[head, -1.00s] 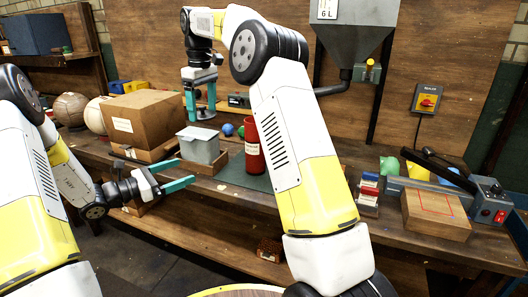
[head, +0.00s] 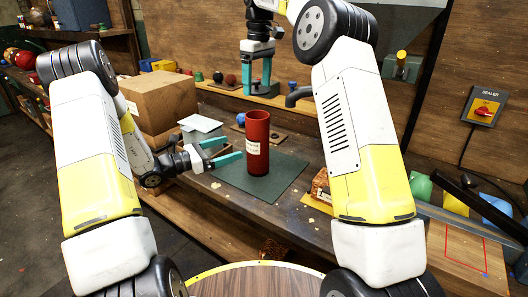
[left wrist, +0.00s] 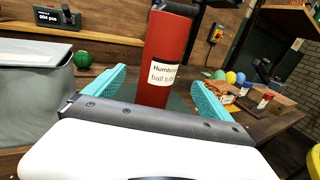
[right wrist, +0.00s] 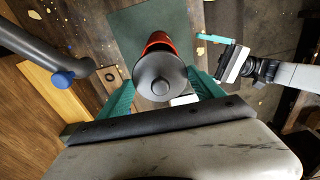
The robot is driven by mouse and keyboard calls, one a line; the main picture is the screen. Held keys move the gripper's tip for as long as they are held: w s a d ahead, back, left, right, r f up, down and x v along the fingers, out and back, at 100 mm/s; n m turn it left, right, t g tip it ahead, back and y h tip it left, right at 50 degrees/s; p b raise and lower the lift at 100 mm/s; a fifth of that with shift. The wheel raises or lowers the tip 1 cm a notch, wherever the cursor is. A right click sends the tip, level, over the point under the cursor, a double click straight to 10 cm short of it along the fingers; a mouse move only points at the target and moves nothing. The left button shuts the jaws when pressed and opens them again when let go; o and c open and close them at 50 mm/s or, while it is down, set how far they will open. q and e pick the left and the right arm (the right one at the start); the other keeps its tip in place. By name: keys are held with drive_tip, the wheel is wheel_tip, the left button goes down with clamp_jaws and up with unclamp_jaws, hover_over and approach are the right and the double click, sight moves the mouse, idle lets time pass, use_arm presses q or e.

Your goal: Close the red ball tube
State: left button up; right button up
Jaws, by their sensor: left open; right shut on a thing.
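The red ball tube (head: 257,145) stands upright on a dark green mat (head: 284,178), its label facing left. Its top looks open in the head view. My left gripper (head: 224,152) is open at the tube's left side, fingers pointing towards it. In the left wrist view the tube (left wrist: 160,82) stands ahead, in line with the gap between the fingers; contact cannot be told. My right gripper (head: 258,88) is shut on a dark round lid (right wrist: 160,76) with a small central knob. The lid is apart from the tube and higher; in the right wrist view it partly hides the tube (right wrist: 158,40).
A cardboard box (head: 160,100) and a grey bin with a pale lid (head: 200,123) stand left of the mat. The mat around the tube is clear.

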sight(257, 139)
use_arm(q)
drive_tip(key=x, duration=1.2)
clamp_jaws()
use_arm(e)
drive_tip(key=shift+f, duration=2.5)
